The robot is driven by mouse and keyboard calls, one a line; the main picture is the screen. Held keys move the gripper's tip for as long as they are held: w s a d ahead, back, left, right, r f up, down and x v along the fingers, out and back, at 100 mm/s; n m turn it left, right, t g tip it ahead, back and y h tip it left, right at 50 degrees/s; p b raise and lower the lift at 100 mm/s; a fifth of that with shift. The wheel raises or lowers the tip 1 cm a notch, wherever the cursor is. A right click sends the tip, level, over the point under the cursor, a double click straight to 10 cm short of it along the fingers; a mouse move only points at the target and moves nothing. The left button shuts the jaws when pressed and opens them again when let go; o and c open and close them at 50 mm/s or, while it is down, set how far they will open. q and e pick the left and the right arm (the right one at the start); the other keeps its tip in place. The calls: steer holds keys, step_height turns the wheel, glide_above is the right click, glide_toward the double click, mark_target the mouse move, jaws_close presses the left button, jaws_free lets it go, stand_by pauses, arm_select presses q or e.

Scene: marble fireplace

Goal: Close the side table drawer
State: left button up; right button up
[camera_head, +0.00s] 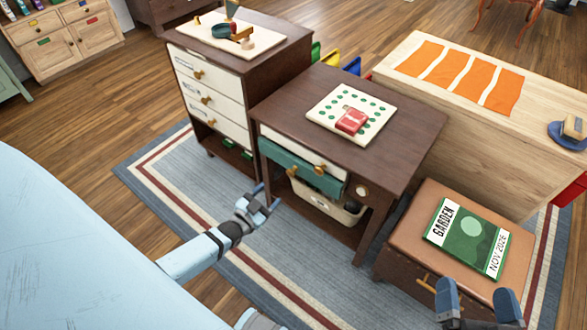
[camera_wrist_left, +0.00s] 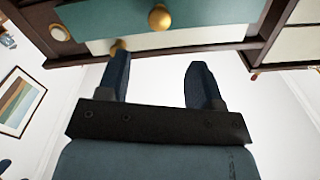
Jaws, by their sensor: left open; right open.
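The dark wood side table (camera_head: 405,140) stands in the middle of the head view, with a cream drawer above a teal drawer (camera_head: 298,168). The teal drawer sticks out in front of the cream front and has a brass knob. In the left wrist view the teal drawer front (camera_wrist_left: 215,25) and its knob (camera_wrist_left: 160,17) fill the top, seen upside down. My left gripper (camera_head: 269,195) is open and empty, in front of and left of the teal drawer, apparently apart from it. My right gripper (camera_head: 477,292) is open and empty near the brown stool.
A taller cream-drawer cabinet (camera_head: 213,95) adjoins the table's left side. A cream bin (camera_head: 330,205) sits under the teal drawer. A brown stool (camera_head: 405,235) with a green magazine (camera_head: 468,237) stands at right. The rug (camera_head: 290,250) before the drawer is clear.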

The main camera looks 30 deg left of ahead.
mark_target(289, 175)
arm_select(q)
steer(key=w, duration=0.2)
steer(key=w+b, duration=0.1)
steer(key=w, duration=0.3)
steer(key=shift+d+f+b, duration=0.15)
steer(key=shift+d+b, duration=0.1)
steer(key=shift+b, duration=0.05)
steer(key=w+b, duration=0.1)
steer(key=w, duration=0.3)
steer(key=shift+d, duration=0.15)
steer(key=shift+w+d, duration=0.1)
steer(key=shift+w, duration=0.7)
arm_select(e)
steer(key=shift+a+r+n+t+y, duration=0.3)
steer(key=shift+a+r+t+y, duration=0.25)
steer(key=shift+r+y, duration=0.35)
arm_select(q)
steer(key=shift+c, duration=0.4)
arm_select(e)
steer(key=shift+r, duration=0.1)
